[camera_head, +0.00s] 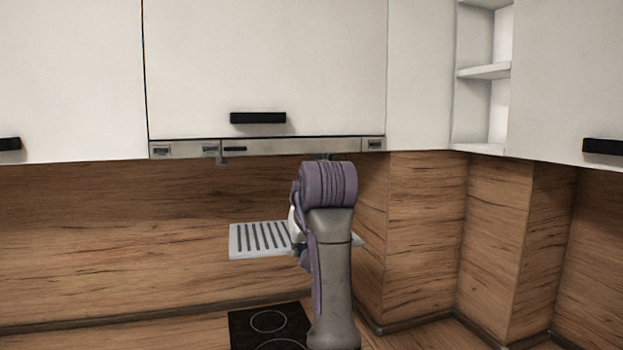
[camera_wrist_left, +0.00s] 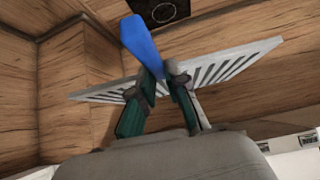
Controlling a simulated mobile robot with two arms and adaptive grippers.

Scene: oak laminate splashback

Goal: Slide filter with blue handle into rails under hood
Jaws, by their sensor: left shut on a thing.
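The filter is a pale slotted metal plate (camera_head: 262,240), roughly level, held in the air below the hood (camera_head: 270,147). Its right part is mostly hidden behind my arm in the head view. In the left wrist view the filter (camera_wrist_left: 235,66) spans both sides of the fingers, and its blue handle (camera_wrist_left: 138,42) sticks out between them. My left gripper (camera_wrist_left: 160,84) is shut on the blue handle. In the head view the fingers are mostly hidden behind my wrist. The rails under the hood cannot be made out. My right gripper is not in view.
A black cooktop (camera_head: 268,328) lies on the counter below the filter. White cabinets (camera_head: 265,65) with dark handles hang above and beside the hood. The oak splashback (camera_head: 110,240) stands behind, with a protruding wall section (camera_head: 425,235) to the right.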

